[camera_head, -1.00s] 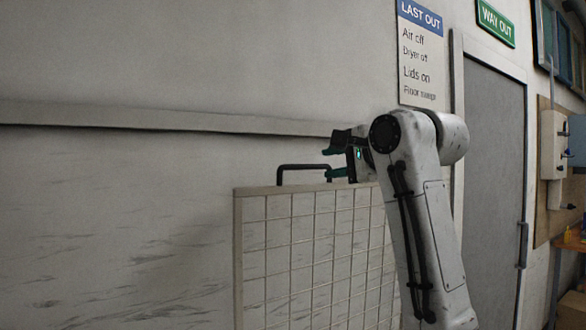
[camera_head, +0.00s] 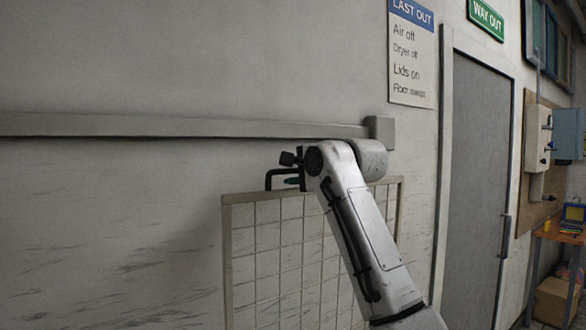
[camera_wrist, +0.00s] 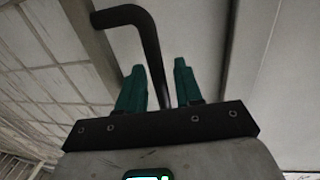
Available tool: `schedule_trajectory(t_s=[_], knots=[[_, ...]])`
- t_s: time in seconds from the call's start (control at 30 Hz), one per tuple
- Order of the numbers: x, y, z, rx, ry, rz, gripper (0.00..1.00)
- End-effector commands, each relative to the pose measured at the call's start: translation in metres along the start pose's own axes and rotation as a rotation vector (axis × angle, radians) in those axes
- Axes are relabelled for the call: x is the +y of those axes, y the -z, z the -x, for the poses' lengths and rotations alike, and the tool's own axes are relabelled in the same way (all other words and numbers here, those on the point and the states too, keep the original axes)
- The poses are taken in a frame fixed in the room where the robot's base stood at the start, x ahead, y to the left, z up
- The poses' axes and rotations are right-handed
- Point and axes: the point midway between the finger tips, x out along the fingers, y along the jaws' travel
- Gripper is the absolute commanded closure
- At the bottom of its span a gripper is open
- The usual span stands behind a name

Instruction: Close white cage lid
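The cage lid is a pale wire-grid panel in a light frame (camera_head: 226,260), standing raised in front of the wall. A black handle (camera_head: 268,180) sticks up from its top edge; the handle also shows in the wrist view (camera_wrist: 147,35). My gripper (camera_head: 290,170) is at the handle's right part, which it partly hides. In the wrist view, my gripper's two green fingers (camera_wrist: 160,85) stand apart, with the handle's bar running between them. I see space beside the bar, and no firm grip on it. The lower lid and the cage body are out of the head view.
A grey wall rail (camera_head: 180,126) with an end block (camera_head: 380,131) runs just above the lid. A grey door (camera_head: 475,170) and a wooden bench (camera_head: 560,236) are at the right. The wall left of the lid is clear.

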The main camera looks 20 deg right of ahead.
Motion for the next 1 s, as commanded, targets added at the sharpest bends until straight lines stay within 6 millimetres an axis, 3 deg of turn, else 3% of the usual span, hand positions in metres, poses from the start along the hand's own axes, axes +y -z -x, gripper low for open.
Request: schedule_trajectory(t_s=[0.23,0.6,1.0], knots=[[0.0002,-0.0003,-0.0003,0.0,0.0,0.001,0.67],[0.0005,-0.0002,-0.0002,0.0,-0.001,0.0,1.0],[0.001,-0.0001,-0.0002,0.0,-0.001,0.0,1.0]])
